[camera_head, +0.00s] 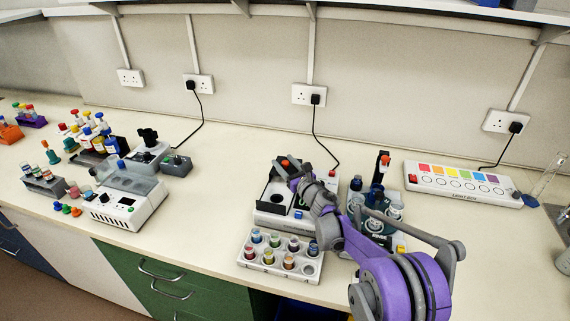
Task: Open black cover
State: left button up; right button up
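A white and dark grey bench device (272,217) stands near the middle of the bench, with a round dark well in its top. A dark cover-like part (281,167) with a red-orange spot rises at its back, next to my gripper; it is too small to tell how far it is raised. My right arm comes in from the lower right, purple and grey. Its gripper (297,178) is over the right rear of this device, at or close to the dark part. I cannot tell whether it touches it or whether its fingers are open. My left gripper is out of view.
A white rack (281,261) with several small vials stands in front of the device. Another instrument (376,213) is close on the right, partly behind my arm. A colour-marked panel (463,184) lies farther right. A white machine (127,205) stands left; bench between is clear.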

jog(key=shift+s+d, duration=0.1)
jog(key=b+v, duration=0.1)
jog(key=v, duration=0.9)
jog(key=shift+s+b, duration=0.15)
jog(key=shift+b, duration=0.2)
jog(key=shift+s, duration=0.15)
